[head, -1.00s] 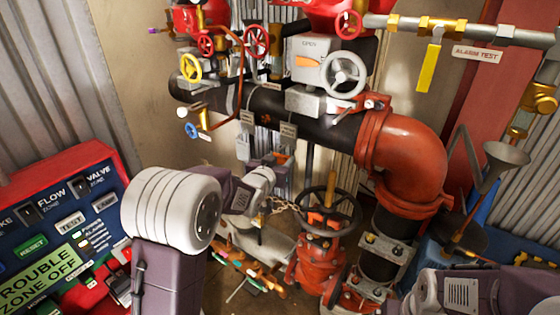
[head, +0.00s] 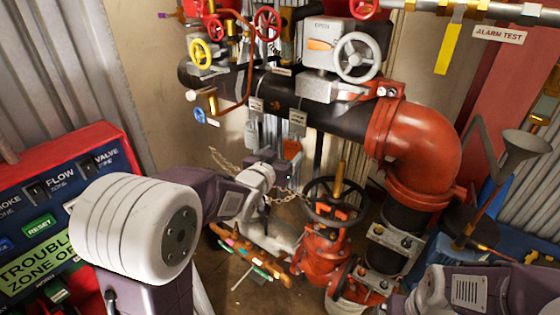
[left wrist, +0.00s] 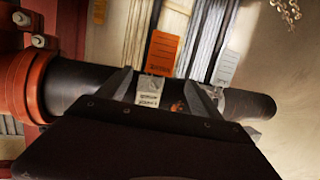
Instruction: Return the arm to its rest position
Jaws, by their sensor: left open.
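My left arm comes in from the lower left in the head view, with its white joint in front of the panel. Its gripper (head: 283,163) is below the dark horizontal pipe (head: 330,118), near the hanging tags (head: 297,122). In the left wrist view the two fingers of my left gripper (left wrist: 160,80) are apart. The pipe and an orange tag (left wrist: 163,53) show behind and between them, and I see nothing held. Contact with the pipe cannot be told. Part of my right arm (head: 470,290) shows at the bottom right; its gripper is out of view.
A red valve with a dark handwheel (head: 320,205) stands right of my left gripper. A chain (head: 228,165) hangs beside my left forearm. A red-rimmed control panel (head: 60,195) is at the left. A red elbow pipe (head: 425,145) and a funnel (head: 523,147) are at the right.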

